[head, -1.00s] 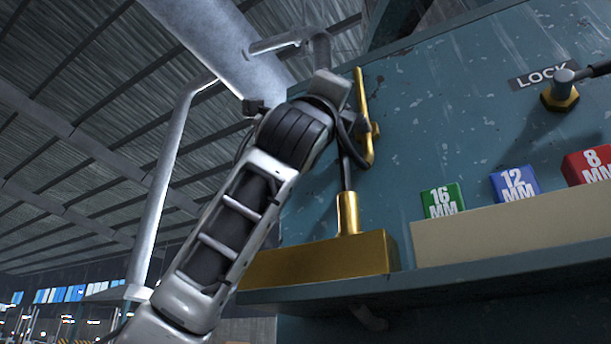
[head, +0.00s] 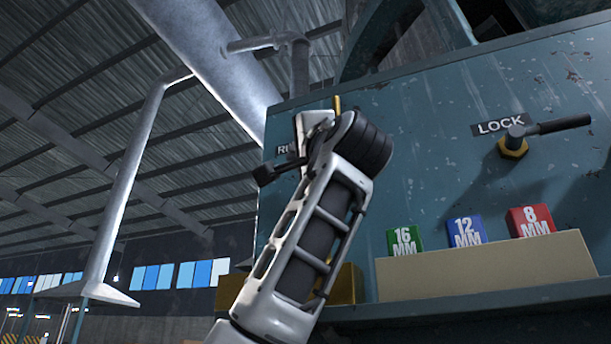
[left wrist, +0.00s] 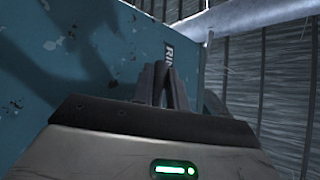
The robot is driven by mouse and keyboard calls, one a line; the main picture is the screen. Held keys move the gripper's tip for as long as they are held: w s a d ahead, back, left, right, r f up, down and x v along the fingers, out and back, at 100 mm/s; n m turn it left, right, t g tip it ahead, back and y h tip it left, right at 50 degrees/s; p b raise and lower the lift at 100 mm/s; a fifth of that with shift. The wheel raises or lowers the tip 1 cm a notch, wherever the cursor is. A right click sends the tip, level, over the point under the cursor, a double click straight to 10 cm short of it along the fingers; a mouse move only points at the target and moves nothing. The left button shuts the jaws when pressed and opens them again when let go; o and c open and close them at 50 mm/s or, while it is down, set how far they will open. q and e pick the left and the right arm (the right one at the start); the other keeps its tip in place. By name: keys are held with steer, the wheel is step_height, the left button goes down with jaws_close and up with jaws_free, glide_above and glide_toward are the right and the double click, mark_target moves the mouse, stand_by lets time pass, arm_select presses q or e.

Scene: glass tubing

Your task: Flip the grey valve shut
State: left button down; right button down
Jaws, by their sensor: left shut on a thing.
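A grey lever (head: 552,127) on a brass nut (head: 513,148) sits under the LOCK sign (head: 499,125), on the teal panel. It points right and slightly up, and seems to be the grey valve. My left gripper (head: 308,138) is in front of the panel's left part, well left of the lever. In the left wrist view its dark fingers (left wrist: 165,86) are close together, by a partly covered sign. What they hold cannot be made out. A gold bar (head: 337,103) shows just behind the hand, mostly hidden. My right gripper is not in view.
Green (head: 404,241), blue (head: 467,232) and red (head: 530,222) blocks marked 16, 12 and 8 MM stand on a beige ledge (head: 485,268). A gold block (head: 343,287) is partly behind my forearm. Grey pipes (head: 298,65) rise at the upper left. The panel around the lever is clear.

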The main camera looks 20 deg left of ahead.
arm_select(q)
steer(key=shift+f+n+g+p, duration=0.45)
steer(key=shift+n+g, duration=0.45)
steer(key=shift+n, duration=0.1)
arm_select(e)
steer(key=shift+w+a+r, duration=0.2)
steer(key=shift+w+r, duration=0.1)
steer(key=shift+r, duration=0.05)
arm_select(q)
steer(key=c, duration=1.4)
jaws_free()
